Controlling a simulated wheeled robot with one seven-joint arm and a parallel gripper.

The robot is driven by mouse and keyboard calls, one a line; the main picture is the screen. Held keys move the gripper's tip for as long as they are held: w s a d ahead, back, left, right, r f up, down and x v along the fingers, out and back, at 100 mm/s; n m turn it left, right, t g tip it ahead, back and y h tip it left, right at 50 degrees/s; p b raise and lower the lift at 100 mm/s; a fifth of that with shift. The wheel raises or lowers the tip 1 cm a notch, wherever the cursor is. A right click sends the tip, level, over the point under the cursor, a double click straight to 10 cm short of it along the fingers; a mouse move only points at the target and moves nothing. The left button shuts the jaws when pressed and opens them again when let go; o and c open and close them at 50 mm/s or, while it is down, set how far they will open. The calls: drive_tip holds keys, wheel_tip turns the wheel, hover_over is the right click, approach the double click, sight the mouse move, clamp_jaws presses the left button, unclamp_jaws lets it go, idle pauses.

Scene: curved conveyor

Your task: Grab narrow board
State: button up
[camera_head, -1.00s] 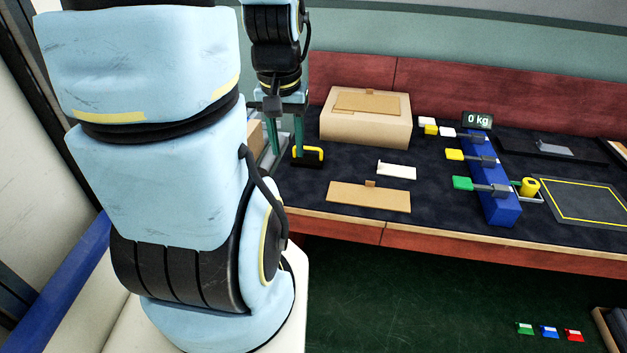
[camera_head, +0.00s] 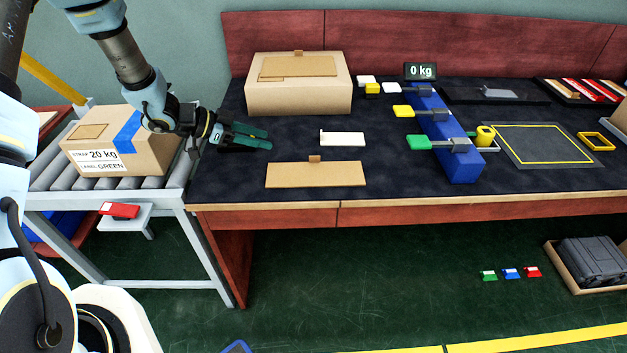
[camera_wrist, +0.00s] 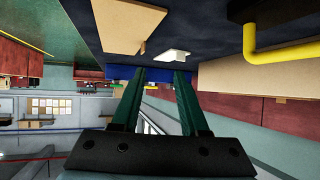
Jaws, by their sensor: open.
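A long, flat tan board (camera_head: 316,174) with a small tab on its back edge lies near the front edge of the dark table. A smaller white board (camera_head: 342,138) with an upright piece at its left end lies behind it. I cannot tell for sure which is the narrow board. My gripper (camera_head: 268,140) is open and empty, low over the table's left part, its green fingers pointing right toward the white board and apart from it. In the wrist view, the tan board (camera_wrist: 125,22) and white board (camera_wrist: 173,54) show beyond my gripper (camera_wrist: 160,72).
A tan box (camera_head: 300,97) with another tan board (camera_head: 298,66) on top stands behind. A blue scale (camera_head: 450,145) with coloured clips is to the right. A labelled carton (camera_head: 120,145) sits on rollers at left. A yellow handle (camera_wrist: 285,52) is near my gripper in the wrist view.

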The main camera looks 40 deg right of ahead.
sight(310, 157)
drive_tip(key=s, duration=0.1)
drive_tip(key=s+f+g, duration=0.1)
drive_tip(key=s+d+m, duration=0.1)
drive_tip(key=shift+f+g, duration=0.15)
drive_tip(key=shift+g, duration=0.15)
drive_tip(key=p+x, duration=0.1)
drive_tip(key=x, duration=0.3)
drive_tip(key=shift+s+d+f, duration=0.1)
drive_tip(key=shift+s+d, duration=0.05)
drive_tip(key=shift+d, duration=0.1)
drive_tip(key=shift+w+p+x, duration=0.2)
drive_tip(key=shift+p+x, duration=1)
drive_tip(key=shift+x, duration=1.75)
drive_tip(key=shift+f, duration=0.1)
clamp_jaws()
